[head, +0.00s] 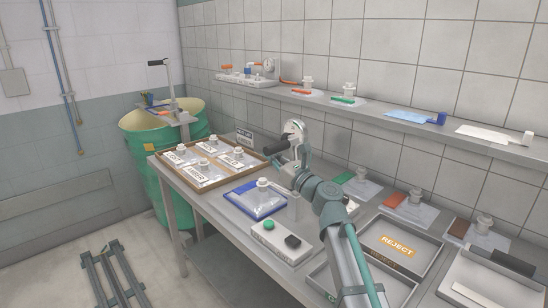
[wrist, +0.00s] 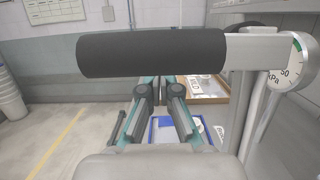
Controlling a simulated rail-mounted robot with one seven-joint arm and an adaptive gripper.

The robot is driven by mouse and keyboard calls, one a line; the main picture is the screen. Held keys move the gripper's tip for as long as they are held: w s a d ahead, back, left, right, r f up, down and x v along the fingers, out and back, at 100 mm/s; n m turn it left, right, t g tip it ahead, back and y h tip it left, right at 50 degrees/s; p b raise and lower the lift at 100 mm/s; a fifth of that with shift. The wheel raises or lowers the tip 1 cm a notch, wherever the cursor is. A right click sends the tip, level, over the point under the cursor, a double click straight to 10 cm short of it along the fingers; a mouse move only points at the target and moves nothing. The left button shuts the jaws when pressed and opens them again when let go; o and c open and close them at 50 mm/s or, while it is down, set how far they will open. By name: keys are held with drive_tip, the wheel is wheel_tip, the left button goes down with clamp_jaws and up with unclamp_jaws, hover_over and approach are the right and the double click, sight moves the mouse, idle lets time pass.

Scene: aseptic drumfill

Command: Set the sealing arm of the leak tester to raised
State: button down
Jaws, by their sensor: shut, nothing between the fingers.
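The sealing arm of the leak tester shows large in the wrist view as a thick black grip (wrist: 150,55) on a grey bar (wrist: 255,52). The bar lies level across the picture, and a round pressure gauge (wrist: 291,62) stands at its right. My gripper (wrist: 164,80) is shut and empty; its fingers run forward just below the grip in the picture, their tips close to its lower edge. I cannot tell whether they touch it. In the head view the gauge (head: 294,129) rises behind my arm, which hides much of the tester.
A tray of labelled pouches (head: 208,166) and a blue tray with a pouch (head: 256,200) lie to the left. A white box with a green button (head: 281,242) stands in front. A reject tray (head: 397,246) lies right. A green drum (head: 165,150) stands beyond the bench.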

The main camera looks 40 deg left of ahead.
drive_tip(key=s+d+f+b, duration=0.1)
drive_tip(key=d+f, duration=0.4)
drive_tip(key=f, duration=0.3)
drive_tip(key=shift+d+f, duration=0.15)
drive_tip(key=shift+d, duration=0.15)
